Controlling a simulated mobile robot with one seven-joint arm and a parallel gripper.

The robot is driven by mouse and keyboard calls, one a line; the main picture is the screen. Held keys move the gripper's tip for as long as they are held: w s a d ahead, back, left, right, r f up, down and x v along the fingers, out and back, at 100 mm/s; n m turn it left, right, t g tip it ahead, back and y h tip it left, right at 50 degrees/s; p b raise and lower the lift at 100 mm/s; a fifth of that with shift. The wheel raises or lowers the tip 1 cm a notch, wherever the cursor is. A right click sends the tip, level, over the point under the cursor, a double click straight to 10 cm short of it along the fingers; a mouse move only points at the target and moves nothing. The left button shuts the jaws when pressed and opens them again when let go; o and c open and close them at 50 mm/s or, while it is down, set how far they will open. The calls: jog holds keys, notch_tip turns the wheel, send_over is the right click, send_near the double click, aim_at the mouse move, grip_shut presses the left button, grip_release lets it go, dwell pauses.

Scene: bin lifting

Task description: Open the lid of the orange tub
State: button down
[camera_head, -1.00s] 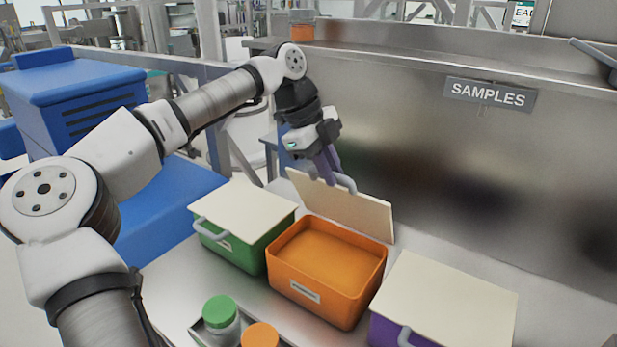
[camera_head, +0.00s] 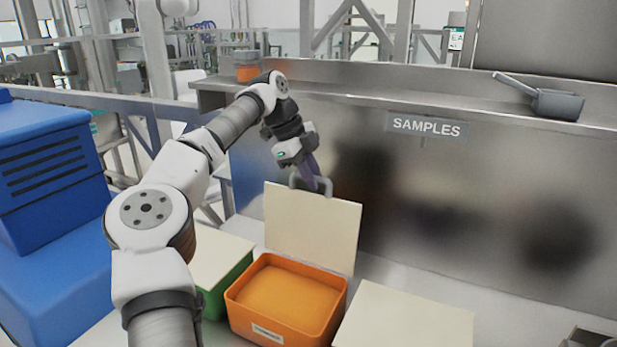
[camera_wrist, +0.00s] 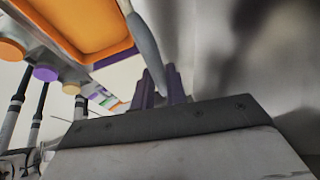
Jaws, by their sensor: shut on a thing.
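The orange tub (camera_head: 243,318) stands open in the head view, with its orange inside showing. Its cream lid (camera_head: 312,225) stands raised, close to upright, along the tub's back edge. My gripper (camera_head: 313,184), with purple fingers, is at the lid's top edge and shut on the grey lid handle (camera_head: 294,180). In the wrist view the purple fingers (camera_wrist: 161,88) meet the grey handle bar (camera_wrist: 146,45), and the orange tub (camera_wrist: 72,50) shows at upper left. The fingertips' exact contact is partly hidden.
A green tub (camera_head: 215,303) with a cream lid stands left of the orange tub, partly behind my arm. Another cream lid (camera_head: 405,318) lies flat at right. A steel wall with a SAMPLES sign (camera_head: 426,126) and a shelf stands behind. A scoop (camera_head: 557,104) rests on the shelf.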

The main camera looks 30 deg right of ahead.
jog(key=shift+f, duration=0.4)
jog(key=c, duration=1.4)
grip_release()
jog(key=shift+w+d, duration=0.1)
jog(key=shift+d, duration=0.05)
jog(key=shift+r, duration=0.25)
jog(key=v, duration=0.7)
jog(key=shift+r, duration=0.15)
